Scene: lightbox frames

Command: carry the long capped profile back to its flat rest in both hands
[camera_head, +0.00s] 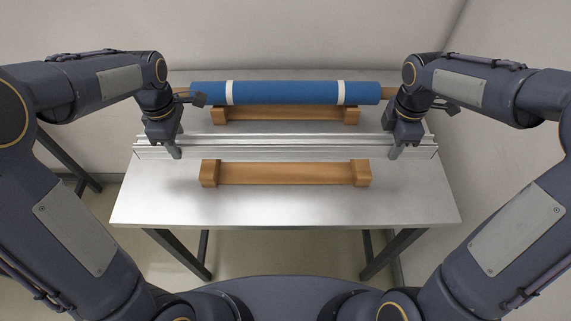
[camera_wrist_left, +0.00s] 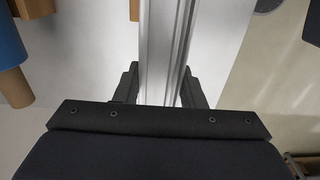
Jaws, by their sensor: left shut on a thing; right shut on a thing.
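The long capped profile (camera_head: 285,145) is a silver grooved bar lying level across the head view, and it also runs between the fingers in the left wrist view (camera_wrist_left: 165,50). My left gripper (camera_head: 174,153) is shut on it near its left end. My right gripper (camera_head: 396,151) is shut on it near its right end. A wooden flat rest (camera_head: 285,174) with raised end blocks stands on the near part of the table, empty, on the near side of the profile. The fingers hide parts of the profile, and its end caps are hard to make out.
A blue roll (camera_head: 285,93) with two white bands and wooden ends lies on another wooden rest (camera_head: 285,113) at the back. The metal table (camera_head: 285,208) is clear in front of the near rest. Pale walls stand behind and to the right.

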